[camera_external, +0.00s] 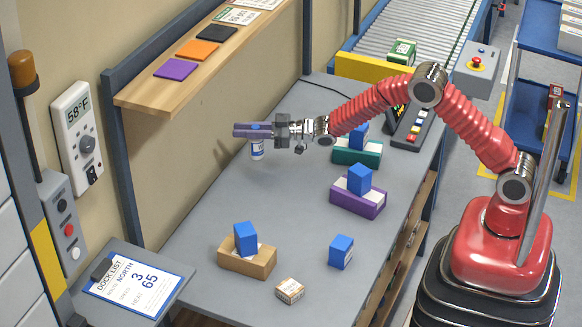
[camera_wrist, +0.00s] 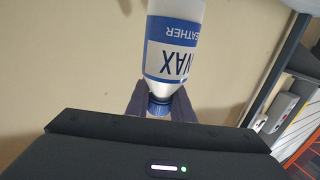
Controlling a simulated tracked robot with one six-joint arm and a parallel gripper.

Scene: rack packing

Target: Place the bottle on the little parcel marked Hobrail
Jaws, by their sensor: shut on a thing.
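My gripper (camera_external: 252,130) is shut on the cap end of the bottle (camera_external: 257,150), high above the far left part of the table. The bottle has a white body and blue bands, with the body hanging below the fingers. The wrist view shows the bottle (camera_wrist: 172,45) between my dark fingers (camera_wrist: 160,104), with "WAX" and "EATHER" readable on its label. A small cardboard parcel (camera_external: 290,291) lies on the table near its front edge, well apart from my gripper. Its print is too small to read.
Blue boxes stand on a brown tray (camera_external: 262,265), a purple tray (camera_external: 345,202) and a teal tray (camera_external: 345,152). Another blue box (camera_external: 341,251) stands alone right of the parcel. A wooden shelf (camera_external: 140,94) runs along the wall. The table's middle (camera_external: 285,205) is clear.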

